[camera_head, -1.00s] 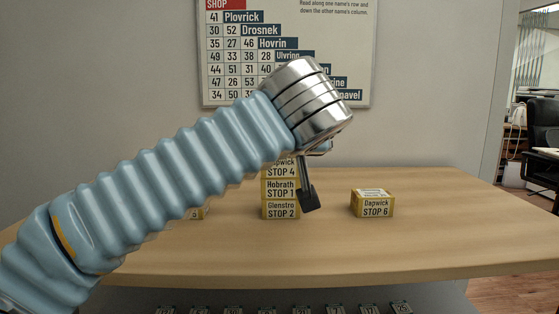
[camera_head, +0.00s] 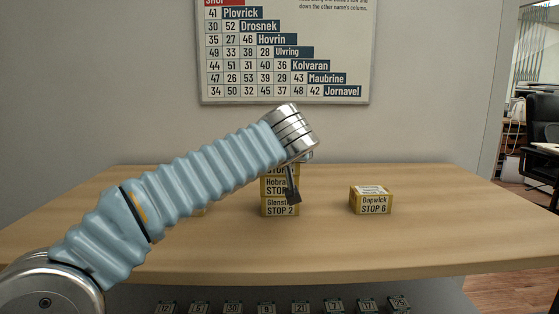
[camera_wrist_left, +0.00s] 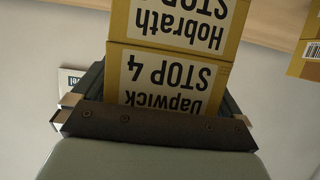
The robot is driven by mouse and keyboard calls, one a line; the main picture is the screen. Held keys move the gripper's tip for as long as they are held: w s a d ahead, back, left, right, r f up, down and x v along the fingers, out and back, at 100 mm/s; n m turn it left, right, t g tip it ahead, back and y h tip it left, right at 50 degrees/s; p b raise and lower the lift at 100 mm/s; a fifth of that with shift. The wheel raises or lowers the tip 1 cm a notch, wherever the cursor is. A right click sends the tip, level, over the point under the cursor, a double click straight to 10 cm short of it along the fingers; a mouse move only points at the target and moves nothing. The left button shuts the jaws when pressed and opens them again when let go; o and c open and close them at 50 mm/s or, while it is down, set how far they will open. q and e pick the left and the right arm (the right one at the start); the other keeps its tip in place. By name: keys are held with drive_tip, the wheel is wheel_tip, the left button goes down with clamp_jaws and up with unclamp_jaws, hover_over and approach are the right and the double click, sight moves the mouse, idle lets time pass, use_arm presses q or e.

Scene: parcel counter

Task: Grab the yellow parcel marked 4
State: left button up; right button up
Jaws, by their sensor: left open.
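The yellow parcel marked STOP 4 (camera_head: 270,170) is the top one of a stack on the counter, mostly hidden behind my left gripper (camera_head: 293,186) in the head view. In the left wrist view, the STOP 4 parcel (camera_wrist_left: 165,78) appears upside down, its Dapwick label facing me. The left gripper's dark fingers (camera_wrist_left: 160,98) lie on both sides of it, open. I cannot tell whether they touch it. Under it are the Hobrath STOP 1 parcel (camera_head: 272,183) and the Glenstro STOP 2 parcel (camera_head: 279,207). My right gripper is out of view.
A Dapwick STOP 6 parcel (camera_head: 371,204) stands apart on the right of the wooden counter (camera_head: 440,235). A number chart (camera_head: 285,60) hangs on the wall. The counter's front is clear.

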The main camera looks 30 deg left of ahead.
use_arm(q)
drive_tip(key=shift+c, duration=0.2)
drive_tip(key=c, duration=0.8)
drive_tip(key=shift+r, duration=0.15)
